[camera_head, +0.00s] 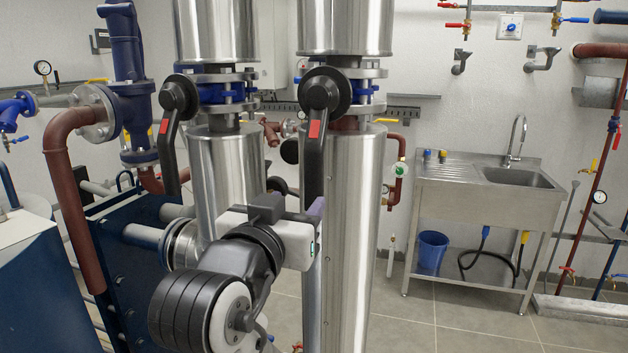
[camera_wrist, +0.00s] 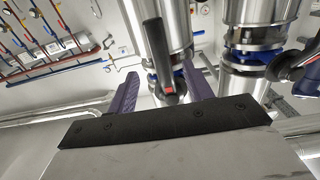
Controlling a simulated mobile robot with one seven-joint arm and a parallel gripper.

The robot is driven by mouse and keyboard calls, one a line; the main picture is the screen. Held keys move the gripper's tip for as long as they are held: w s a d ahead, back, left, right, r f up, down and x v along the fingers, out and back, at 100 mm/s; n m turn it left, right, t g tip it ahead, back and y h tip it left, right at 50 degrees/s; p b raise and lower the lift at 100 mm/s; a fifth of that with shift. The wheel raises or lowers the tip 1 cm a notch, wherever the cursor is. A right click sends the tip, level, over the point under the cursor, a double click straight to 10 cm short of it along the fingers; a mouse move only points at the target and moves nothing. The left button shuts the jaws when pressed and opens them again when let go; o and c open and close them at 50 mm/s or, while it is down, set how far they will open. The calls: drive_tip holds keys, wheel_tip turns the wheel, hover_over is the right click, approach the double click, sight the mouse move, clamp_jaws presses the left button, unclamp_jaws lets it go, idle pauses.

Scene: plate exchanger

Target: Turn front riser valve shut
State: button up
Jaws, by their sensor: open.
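The front riser valve has a black lever (camera_head: 313,165) with a red mark near its hub, on the nearer, right-hand steel riser (camera_head: 350,230). The lever hangs straight down along the pipe. My gripper (camera_head: 294,209) is at the lower part of this lever in the head view, partly covering its end. In the wrist view, the purple fingers of my gripper (camera_wrist: 169,76) stand apart. The black lever (camera_wrist: 153,40) shows between them, with its red mark; I cannot tell whether either finger touches it.
A second riser with a similar hanging black lever (camera_head: 170,150) stands close on the left; it shows at the right in the wrist view (camera_wrist: 305,68). A blue plate exchanger (camera_head: 130,265) is at left. A steel sink (camera_head: 490,190) stands behind right. Floor is free in front of it.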

sight(312, 187)
drive_tip(key=x, duration=0.9)
drive_tip(key=shift+w+d+f+p, duration=0.1)
drive_tip(key=shift+w+d+p, duration=0.05)
drive_tip(key=shift+w+p, duration=0.2)
drive_tip(key=shift+c, duration=0.3)
clamp_jaws()
